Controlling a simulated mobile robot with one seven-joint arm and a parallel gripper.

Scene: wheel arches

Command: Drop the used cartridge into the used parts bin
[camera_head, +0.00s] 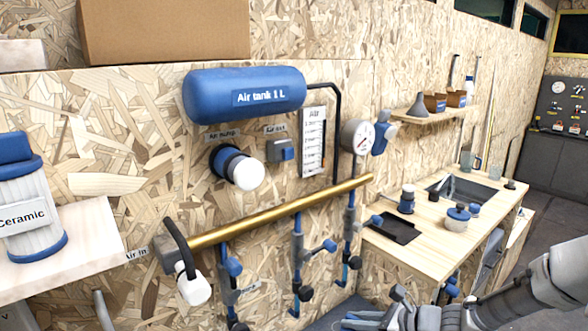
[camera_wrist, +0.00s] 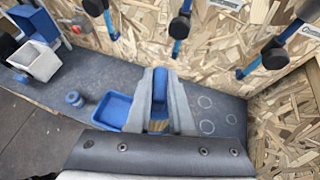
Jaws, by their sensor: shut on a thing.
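My gripper (camera_wrist: 158,100) is shut on a narrow piece with a blue top and a brownish lower end, which looks like the used cartridge (camera_wrist: 158,82). The grey fingers cover its sides. In the head view my gripper (camera_head: 375,318) is at the bottom edge, partly cut off, and the cartridge cannot be made out there. In the wrist view a blue open tray (camera_wrist: 108,110) lies just left of the fingers on a grey surface. A whitish open bin (camera_wrist: 36,62) stands at the far left. No label is readable on either, so I cannot tell which is the used parts bin.
A small blue spool-like part (camera_wrist: 75,99) lies left of the tray. Ring marks (camera_wrist: 206,102) are right of my gripper. Blue-handled valves hang from a brass pipe (camera_head: 270,217) on the chipboard wall. A wooden counter (camera_head: 425,247) stands at the right.

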